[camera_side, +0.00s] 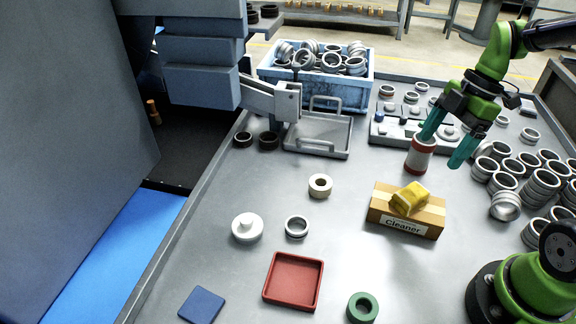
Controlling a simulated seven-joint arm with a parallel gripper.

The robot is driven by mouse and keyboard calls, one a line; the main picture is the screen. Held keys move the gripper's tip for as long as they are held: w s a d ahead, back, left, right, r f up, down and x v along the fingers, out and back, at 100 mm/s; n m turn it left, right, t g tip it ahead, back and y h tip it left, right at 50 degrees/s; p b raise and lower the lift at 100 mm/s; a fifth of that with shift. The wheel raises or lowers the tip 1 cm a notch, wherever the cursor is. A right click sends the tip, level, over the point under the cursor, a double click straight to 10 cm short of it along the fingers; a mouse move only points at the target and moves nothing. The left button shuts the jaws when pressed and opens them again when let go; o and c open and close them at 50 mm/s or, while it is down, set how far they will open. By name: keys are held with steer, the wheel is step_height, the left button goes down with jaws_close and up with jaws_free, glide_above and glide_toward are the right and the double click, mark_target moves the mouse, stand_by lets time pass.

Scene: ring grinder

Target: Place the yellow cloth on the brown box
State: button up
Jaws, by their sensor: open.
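The yellow cloth (410,198) lies folded on top of the brown box (376,213), which has a white "Cleaner" label on its front. The box stands on the grey metal table at the right of centre. My gripper (442,152) is open, with its teal fingers spread and pointing down. It is above and behind the box, to the right, apart from the cloth and empty. A red and white cylinder (419,157) stands close to its left finger.
A blue crate (318,92) of metal rings stands at the back, with a grey tray (318,135) in front. Several stacked rings (541,186) crowd the right. A red tray (293,281), blue square (201,305) and green ring (362,307) lie in front.

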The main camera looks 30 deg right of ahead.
steer(key=s+a+r+m+t, duration=0.1)
steer(key=a+r+m+t, duration=0.2)
steer(key=m, duration=0.6)
steer(key=s+a+r+m+t+h, duration=0.1)
steer(key=s+a+r+m+t, duration=0.1)
steer(key=m, duration=0.7)
steer(key=shift+s+a+r+m+t+h, duration=0.35)
steer(key=shift+a+r+t, duration=0.2)
steer(key=shift+r+t, duration=0.2)
